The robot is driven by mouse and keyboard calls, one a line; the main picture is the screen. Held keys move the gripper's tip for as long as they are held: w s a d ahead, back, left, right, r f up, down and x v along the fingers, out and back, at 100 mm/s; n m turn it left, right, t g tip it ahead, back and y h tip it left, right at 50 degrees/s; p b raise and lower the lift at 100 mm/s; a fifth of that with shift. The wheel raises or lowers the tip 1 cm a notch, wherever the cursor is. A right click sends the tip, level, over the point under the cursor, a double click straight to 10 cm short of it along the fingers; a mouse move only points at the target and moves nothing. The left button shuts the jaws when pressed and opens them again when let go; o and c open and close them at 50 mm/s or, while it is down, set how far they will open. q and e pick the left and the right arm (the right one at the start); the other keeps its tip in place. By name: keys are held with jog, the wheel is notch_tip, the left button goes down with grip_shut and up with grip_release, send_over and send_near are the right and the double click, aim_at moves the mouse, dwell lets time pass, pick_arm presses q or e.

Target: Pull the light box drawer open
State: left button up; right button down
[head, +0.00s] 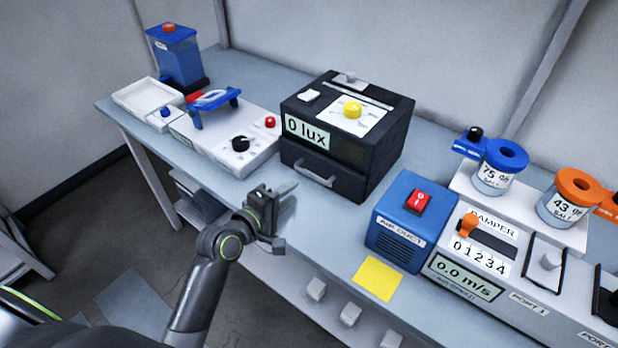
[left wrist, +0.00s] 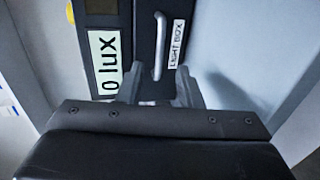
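The light box (head: 375,140) is a black box on the bench with a "0 lux" display and a yellow knob on top. Its drawer (head: 345,182) is the lower front panel and looks closed. A grey bar handle (head: 313,174) runs across the drawer front. My left gripper (head: 284,216) is open and empty in front of the drawer, apart from the handle. In the left wrist view, the handle (left wrist: 160,46) stands upright in the picture beyond the gap between the two fingertips (left wrist: 161,78), beside the "LIGHT BOX" label. My right gripper is not in view.
A white device (head: 225,150) with knobs and a blue clamp stands to the left of the box. A blue air duct unit (head: 400,222) and a yellow note (head: 378,279) are to the right. The bench strip (head: 290,215) before the drawer is bare.

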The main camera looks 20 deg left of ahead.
pick_arm(q)
jog(key=x, duration=0.8)
jog(key=shift+w, duration=0.15)
grip_shut()
